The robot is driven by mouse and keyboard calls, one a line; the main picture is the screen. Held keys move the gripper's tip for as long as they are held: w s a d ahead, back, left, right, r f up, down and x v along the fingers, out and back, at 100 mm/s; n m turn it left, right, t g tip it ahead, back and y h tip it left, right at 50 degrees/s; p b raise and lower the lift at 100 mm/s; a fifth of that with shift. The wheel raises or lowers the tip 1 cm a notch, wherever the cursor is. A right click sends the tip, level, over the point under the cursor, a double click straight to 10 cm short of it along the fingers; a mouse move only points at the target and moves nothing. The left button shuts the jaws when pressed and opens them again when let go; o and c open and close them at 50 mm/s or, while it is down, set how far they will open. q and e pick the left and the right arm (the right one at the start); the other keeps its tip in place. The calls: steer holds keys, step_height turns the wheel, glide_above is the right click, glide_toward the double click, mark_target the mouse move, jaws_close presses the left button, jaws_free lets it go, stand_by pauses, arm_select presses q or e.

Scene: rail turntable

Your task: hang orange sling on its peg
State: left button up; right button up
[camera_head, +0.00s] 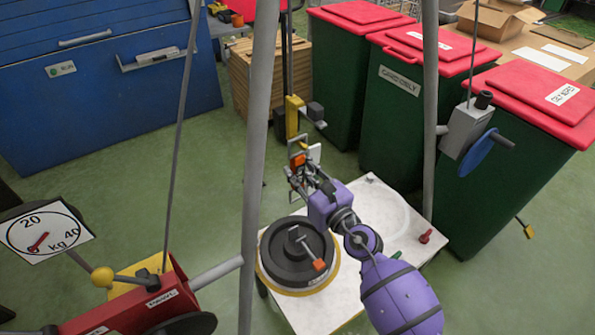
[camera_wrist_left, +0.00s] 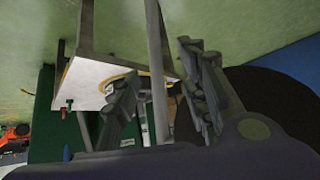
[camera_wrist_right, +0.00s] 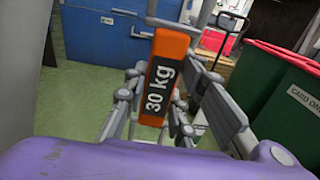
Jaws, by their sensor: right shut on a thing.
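The orange sling shows in the right wrist view as an orange strip with a "30 kg" label (camera_wrist_right: 160,82), upright between my right gripper's fingers. My right gripper (camera_head: 302,170) is shut on it. In the head view only small orange patches of it show at the fingers, above the floor beyond the white table; the rest is hidden. A yellow bracket with a grey block (camera_head: 293,117) stands just beyond this gripper; I cannot tell whether it bears the peg. My left gripper (camera_wrist_left: 165,92) is open and empty in the left wrist view, and out of the head view.
A black round turntable (camera_head: 283,253) with a small orange-ended handle sits on the white table (camera_head: 378,194). Grey poles rise near my arm. A red winch (camera_head: 130,305) and a dial scale (camera_head: 44,232) are at left. Green bins with red lids (camera_head: 400,125) stand behind right.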

arm_select(q)
steer(key=shift+w+r, duration=0.15)
steer(key=shift+r, duration=0.05)
arm_select(e)
steer(key=shift+r, duration=0.3)
jaws_close()
arm_select(q)
steer(key=shift+w+r+p, duration=0.65)
steer(key=shift+r+p, duration=0.05)
steer(key=shift+r, duration=0.2)
arm_select(e)
steer(key=shift+r, duration=0.65)
steer(key=shift+v, duration=2.95)
arm_select(q)
steer(key=shift+w+r+t, duration=0.1)
steer(key=shift+r+t, duration=0.05)
steer(key=shift+t, duration=0.15)
arm_select(e)
steer(key=shift+v, duration=1.55)
steer(key=shift+f, duration=0.1)
